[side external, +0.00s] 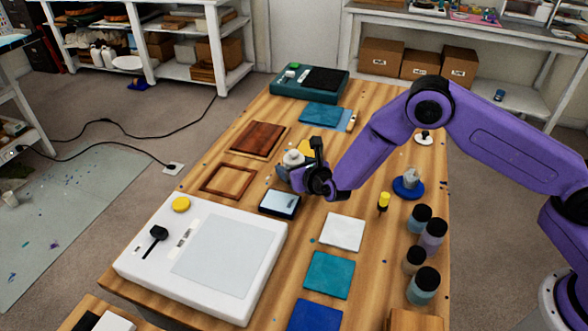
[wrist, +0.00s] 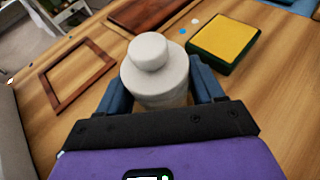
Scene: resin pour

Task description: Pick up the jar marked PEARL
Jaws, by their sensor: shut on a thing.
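A white jar with a rounded, stepped white top (wrist: 155,68) stands between the fingers of my gripper (wrist: 160,90) in the wrist view. The fingers press on it from both sides and are shut on it. In the side view the jar (side external: 293,157) shows at my gripper (side external: 284,171), above the middle of the table. Its lower part is hidden by my gripper, and no PEARL marking can be read. I cannot tell whether it touches the table.
A yellow-topped green block (wrist: 222,42) lies close by. An empty wooden frame (side external: 205,188), a brown board (side external: 258,139) and a small dark-edged box (side external: 280,203) surround the spot. Several black-lidded jars (side external: 424,286) stand at the right edge. A large white panel device (side external: 265,290) fills the front left.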

